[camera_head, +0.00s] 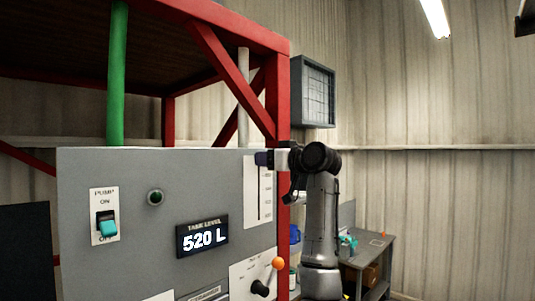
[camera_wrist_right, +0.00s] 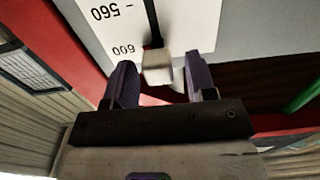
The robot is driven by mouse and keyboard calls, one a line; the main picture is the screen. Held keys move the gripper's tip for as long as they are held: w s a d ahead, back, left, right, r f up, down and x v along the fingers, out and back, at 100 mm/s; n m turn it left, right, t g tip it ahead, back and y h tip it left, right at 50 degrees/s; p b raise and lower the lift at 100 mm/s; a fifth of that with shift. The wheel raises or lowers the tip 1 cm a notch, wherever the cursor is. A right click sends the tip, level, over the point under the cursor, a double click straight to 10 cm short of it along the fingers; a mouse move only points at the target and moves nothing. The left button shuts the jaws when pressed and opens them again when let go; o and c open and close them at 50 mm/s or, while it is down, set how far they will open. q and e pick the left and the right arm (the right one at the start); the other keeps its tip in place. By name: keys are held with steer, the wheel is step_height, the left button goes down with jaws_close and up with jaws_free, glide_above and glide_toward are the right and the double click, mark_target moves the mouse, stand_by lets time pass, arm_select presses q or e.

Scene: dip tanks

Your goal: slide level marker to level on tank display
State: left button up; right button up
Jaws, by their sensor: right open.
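The tank display (camera_head: 203,237) on the grey panel reads 520 L. The white scale plate (camera_head: 259,189) with a dark vertical slot is at the panel's right side. In the right wrist view the scale (camera_wrist_right: 178,20) appears upside down, with 560 and 600 readable. The level marker (camera_wrist_right: 157,67), a pale block, sits at the slot's end close to the 600 mark. My right gripper (camera_head: 267,158) is at the top of the scale. Its purple fingers (camera_wrist_right: 162,78) are open on either side of the marker, with visible gaps. My left gripper is out of view.
A red frame post (camera_head: 282,105) rises close behind my right gripper. A workbench (camera_head: 371,254) stands at the back right.

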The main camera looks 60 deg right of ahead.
steer(key=shift+w, duration=0.3)
jaws_close()
stand_by(0.5)
